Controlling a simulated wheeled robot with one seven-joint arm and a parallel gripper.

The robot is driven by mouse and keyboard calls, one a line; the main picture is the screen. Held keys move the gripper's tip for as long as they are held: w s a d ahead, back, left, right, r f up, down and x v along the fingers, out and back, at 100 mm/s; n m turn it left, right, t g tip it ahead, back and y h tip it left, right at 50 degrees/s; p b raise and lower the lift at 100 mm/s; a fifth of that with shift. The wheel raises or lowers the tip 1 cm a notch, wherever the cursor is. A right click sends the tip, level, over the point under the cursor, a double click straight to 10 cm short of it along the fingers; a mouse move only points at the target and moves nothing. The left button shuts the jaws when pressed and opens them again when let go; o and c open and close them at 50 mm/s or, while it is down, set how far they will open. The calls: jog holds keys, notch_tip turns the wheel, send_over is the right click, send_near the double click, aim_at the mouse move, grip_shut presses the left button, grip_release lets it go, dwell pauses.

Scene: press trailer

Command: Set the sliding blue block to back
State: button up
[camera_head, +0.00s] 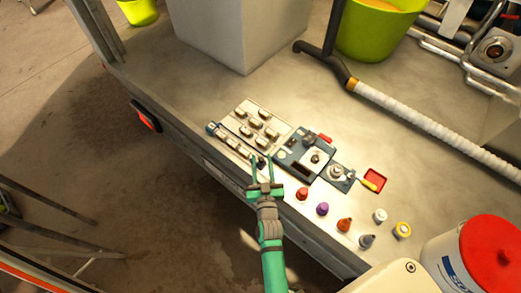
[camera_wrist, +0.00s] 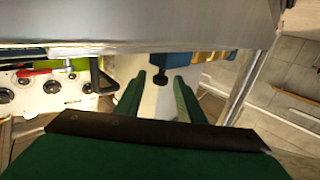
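A narrow slider rail (camera_head: 234,145) runs along the front edge of the control panels on the trailer bed. A small dark blue block (camera_head: 260,161) sits at its right end, close to my fingers. My gripper (camera_head: 265,174) is at that right end, with its two green fingers spread apart. In the wrist view a blue block (camera_wrist: 160,77) shows in the gap between the fingertips (camera_wrist: 161,80). Whether either finger touches it I cannot tell. Another small blue piece (camera_head: 212,128) is at the rail's left end.
Panels with several switches (camera_head: 257,124) and a dark blue lever unit (camera_head: 310,157) lie just behind the rail. Coloured buttons, including a red one (camera_head: 302,193), stand to the right. A grey box (camera_head: 240,35) and a white hose (camera_head: 430,125) are farther back.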

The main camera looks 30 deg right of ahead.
jog(key=shift+x, duration=2.65)
grip_shut()
